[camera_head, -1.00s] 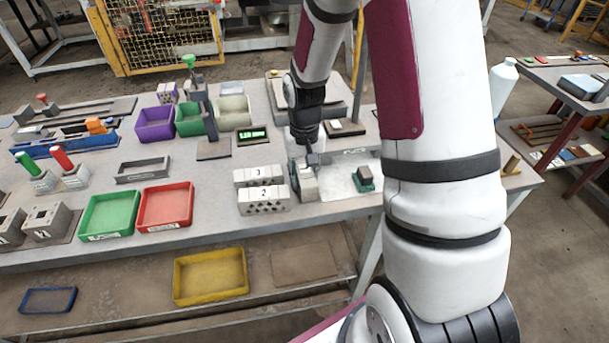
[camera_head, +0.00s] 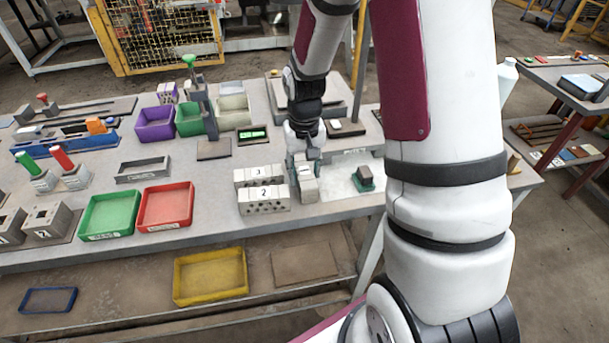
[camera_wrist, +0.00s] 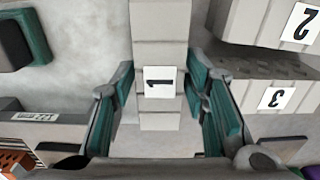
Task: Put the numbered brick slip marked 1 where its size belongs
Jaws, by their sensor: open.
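The pale grey brick slip marked 1 (camera_wrist: 160,50) lies between my fingers in the wrist view, its white label facing the camera. In the head view a pale grey block (camera_head: 307,191) shows below my gripper (camera_head: 303,168), but its label is too small to read. My gripper (camera_wrist: 160,105) is open, with one green-padded finger on each side of the slip; I cannot tell whether either pad touches it. The bricks marked 2 (camera_head: 262,204) and 3 (camera_head: 247,176) stand just left of it, with a row of holes in the front of brick 2.
A dark block on a green holder (camera_head: 363,179) stands to the right on a pale sheet. Red (camera_head: 166,222) and green (camera_head: 109,235) trays, a grey trough (camera_head: 143,177) and a lit display (camera_head: 252,134) stand to the left. Some bench surface between them is bare.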

